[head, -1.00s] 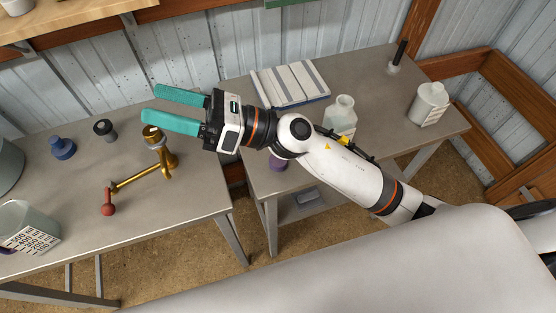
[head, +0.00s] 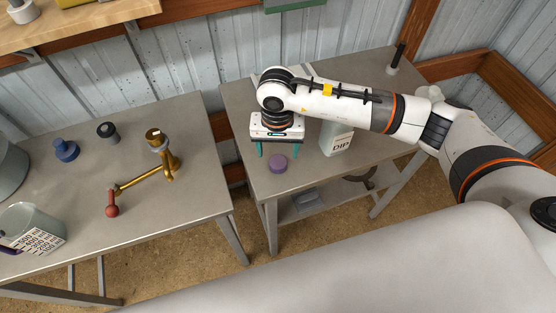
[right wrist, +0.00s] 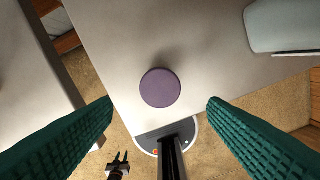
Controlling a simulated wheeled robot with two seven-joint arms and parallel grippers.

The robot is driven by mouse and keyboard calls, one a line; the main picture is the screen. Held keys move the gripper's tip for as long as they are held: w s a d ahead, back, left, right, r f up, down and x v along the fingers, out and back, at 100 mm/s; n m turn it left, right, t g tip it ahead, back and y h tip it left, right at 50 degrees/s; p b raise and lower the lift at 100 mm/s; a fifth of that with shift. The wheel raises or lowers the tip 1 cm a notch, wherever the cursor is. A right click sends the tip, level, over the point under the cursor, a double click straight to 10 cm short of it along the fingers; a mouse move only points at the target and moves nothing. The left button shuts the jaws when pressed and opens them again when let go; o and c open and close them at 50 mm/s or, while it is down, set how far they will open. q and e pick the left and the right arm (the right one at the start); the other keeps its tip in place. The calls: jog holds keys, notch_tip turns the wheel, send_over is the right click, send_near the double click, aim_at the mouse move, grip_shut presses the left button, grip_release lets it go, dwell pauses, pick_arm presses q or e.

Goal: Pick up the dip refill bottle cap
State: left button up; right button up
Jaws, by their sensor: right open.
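A round purple cap (head: 278,162) lies flat near the front edge of the right-hand table. In the right wrist view the cap (right wrist: 160,88) is a plain disc, centred between my fingers. My right gripper (head: 277,150) points down over it, with its teal fingers open and apart from the cap. In the wrist view the fingers (right wrist: 160,106) are spread wide on both sides of it, with nothing between them touching it. A white bottle labelled DIP (head: 337,140) stands to the right of the cap; my arm hides its top.
The right-hand table (head: 312,182) has its front edge close to the cap, with a gap to the left table (head: 205,190). The left table holds a brass and red piece (head: 145,178) and a blue knob (head: 66,150). The DIP bottle stands close beside my right gripper.

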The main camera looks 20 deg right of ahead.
aim_at(278, 161)
jog(key=shift+f, duration=0.95)
jog(key=shift+f+p, duration=0.6)
jog(key=shift+p, duration=0.1)
jog(key=f, duration=0.1)
jog(key=f+p, duration=0.1)
jog(key=f, duration=0.1)
jog(key=shift+w+d+f+p, duration=0.1)
jog(key=shift+w+f+p, duration=0.1)
jog(key=shift+f+p, duration=0.1)
jog(key=shift+f, duration=0.35)
jog(key=shift+c, duration=0.5)
jog(key=c, duration=1.1)
notch_tip(278, 161, up, 9)
jog(key=b, duration=0.3)
jog(key=shift+w, duration=0.1)
jog(key=shift+r, duration=0.5)
